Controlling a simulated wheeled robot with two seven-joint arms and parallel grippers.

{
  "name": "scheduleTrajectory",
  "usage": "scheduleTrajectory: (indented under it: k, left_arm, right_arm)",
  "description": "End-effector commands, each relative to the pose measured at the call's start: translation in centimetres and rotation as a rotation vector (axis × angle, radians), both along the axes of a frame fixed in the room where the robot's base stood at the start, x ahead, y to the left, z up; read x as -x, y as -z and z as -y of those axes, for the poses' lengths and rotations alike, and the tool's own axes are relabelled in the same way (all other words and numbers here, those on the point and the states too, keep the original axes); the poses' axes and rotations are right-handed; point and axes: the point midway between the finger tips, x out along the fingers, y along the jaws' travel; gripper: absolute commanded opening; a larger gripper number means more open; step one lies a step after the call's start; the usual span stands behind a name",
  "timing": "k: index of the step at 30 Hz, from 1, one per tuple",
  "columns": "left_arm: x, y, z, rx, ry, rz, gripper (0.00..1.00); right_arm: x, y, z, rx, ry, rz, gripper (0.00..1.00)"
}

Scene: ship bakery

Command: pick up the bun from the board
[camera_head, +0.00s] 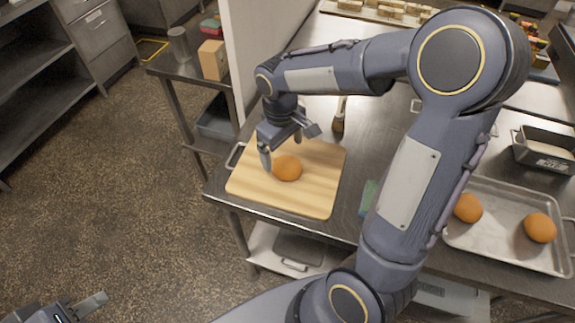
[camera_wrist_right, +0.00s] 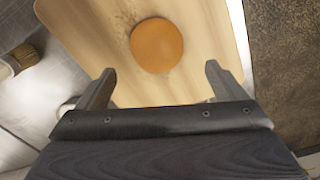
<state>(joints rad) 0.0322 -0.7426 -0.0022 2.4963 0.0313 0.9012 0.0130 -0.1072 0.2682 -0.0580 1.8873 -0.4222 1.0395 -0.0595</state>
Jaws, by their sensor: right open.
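A round orange-brown bun (camera_head: 287,168) rests on the wooden board (camera_head: 318,184) near the left end of the steel table. In the right wrist view the bun (camera_wrist_right: 157,45) lies ahead of the fingertips, between their lines, on the board (camera_wrist_right: 206,20). My right gripper (camera_head: 288,150) is just above the board beside the bun, with its fingers spread; the fingers (camera_wrist_right: 158,73) are empty in the wrist view. My left gripper (camera_head: 82,307) shows only partly at the bottom left corner, away from the table; its jaw state is unclear.
A metal tray (camera_head: 500,222) with two more buns stands at the right, beyond my right arm. A loaf tin (camera_head: 545,150) stands behind it. A brush (camera_head: 339,115) lies behind the board, and a white partition (camera_head: 255,45) rises at the table's back left.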

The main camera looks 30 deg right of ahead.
Motion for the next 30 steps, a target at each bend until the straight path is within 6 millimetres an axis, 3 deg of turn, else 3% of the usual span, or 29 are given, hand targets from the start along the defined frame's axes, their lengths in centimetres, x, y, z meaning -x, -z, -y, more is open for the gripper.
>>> scheduleTrajectory:
  k: [12, 21, 30]
  left_arm:
    - [0.0, -0.5, 0.0, 0.000, 0.000, 0.000, 0.36]
    - [0.0, -0.5, 0.0, 0.000, 0.000, 0.000, 0.36]
    - [0.0, -0.5, 0.0, 0.000, 0.000, 0.000, 0.36]
  right_arm:
    - [0.4, 5.4, 0.7, -0.001, 0.001, -0.003, 0.90]
    - [0.4, 5.8, 0.7, -0.001, 0.001, 0.001, 0.89]
    - [0.4, 5.8, 0.6, -0.002, 0.002, 0.002, 0.50]
